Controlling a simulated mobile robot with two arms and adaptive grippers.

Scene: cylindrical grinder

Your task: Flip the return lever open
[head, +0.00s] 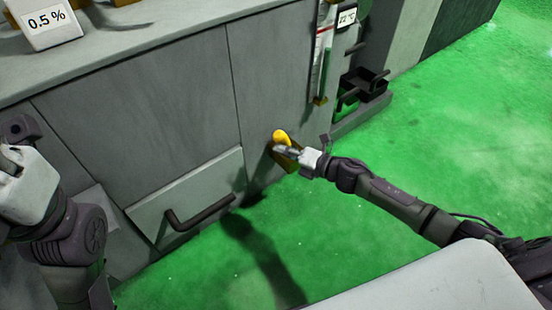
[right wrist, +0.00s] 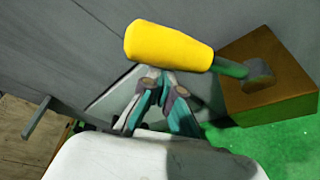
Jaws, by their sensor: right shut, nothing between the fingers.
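The return lever has a yellow handle (head: 281,137) low on the grey machine front. In the right wrist view its thick yellow grip (right wrist: 168,46) lies nearly level, tilted slightly down to the right. A short dark shaft joins it to a brown-gold block (right wrist: 275,90). My right gripper (head: 278,149) is right at the lever, with its arm coming from the right. In the right wrist view its fingertips (right wrist: 158,74) meet just below the yellow grip, with nothing between them. Whether they touch the grip is unclear. My left arm shows at the left edge; its finger state is unclear.
A dark bar handle (head: 200,212) sticks out of a light panel left of the lever. A black tray (head: 365,84) stands farther back along the machine. A white 0.5 % sign (head: 48,23) stands on the machine top. Green floor right of the machine is clear.

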